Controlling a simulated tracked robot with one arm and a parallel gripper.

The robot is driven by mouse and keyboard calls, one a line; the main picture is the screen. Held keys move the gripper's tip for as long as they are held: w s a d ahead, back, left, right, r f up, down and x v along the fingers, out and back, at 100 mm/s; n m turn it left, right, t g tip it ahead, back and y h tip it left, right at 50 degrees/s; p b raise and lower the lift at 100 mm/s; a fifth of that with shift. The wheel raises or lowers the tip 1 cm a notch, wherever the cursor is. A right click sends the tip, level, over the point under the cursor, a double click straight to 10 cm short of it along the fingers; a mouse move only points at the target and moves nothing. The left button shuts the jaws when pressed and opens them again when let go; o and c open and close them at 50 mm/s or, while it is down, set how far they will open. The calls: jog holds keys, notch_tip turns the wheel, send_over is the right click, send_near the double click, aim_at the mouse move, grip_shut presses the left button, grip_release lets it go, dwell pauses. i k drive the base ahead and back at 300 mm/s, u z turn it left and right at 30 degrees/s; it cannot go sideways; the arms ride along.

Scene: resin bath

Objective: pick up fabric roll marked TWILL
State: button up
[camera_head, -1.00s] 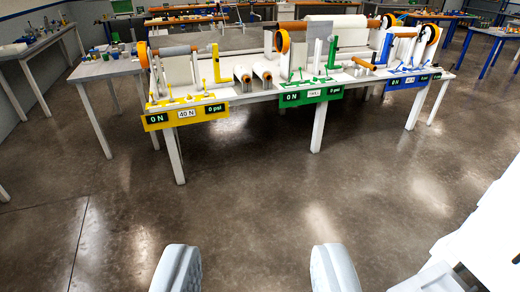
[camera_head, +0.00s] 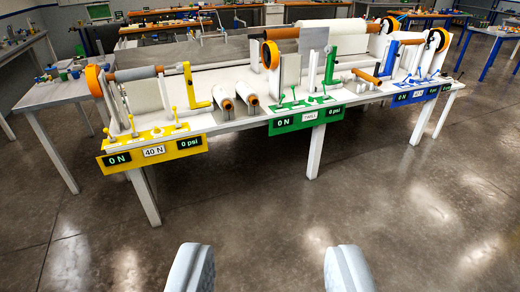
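My gripper (camera_head: 269,270) is open and empty at the bottom of the view, its two pale fingers wide apart over bare floor, well short of the bench. Two small white rolls with orange cores lie side by side on the white bench, the left roll (camera_head: 224,101) and the right roll (camera_head: 247,96), between the yellow and green stations. A small white card (camera_head: 310,116) on the green panel seems to read TWILL. No marking is legible on either roll, so I cannot tell which roll is TWILL. A large white roll (camera_head: 342,27) spans the back of the bench.
The yellow panel (camera_head: 153,151), green panel (camera_head: 306,118) and blue panel (camera_head: 416,96) hang along the bench's front edge. Upright stands, levers and orange wheels rise beside the rolls. A grey side table (camera_head: 52,93) stands at the left. The floor in front is clear.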

aim_at(223, 99)
jog(key=u, duration=0.1)
jog(key=i, duration=3)
jog(key=u, duration=0.2)
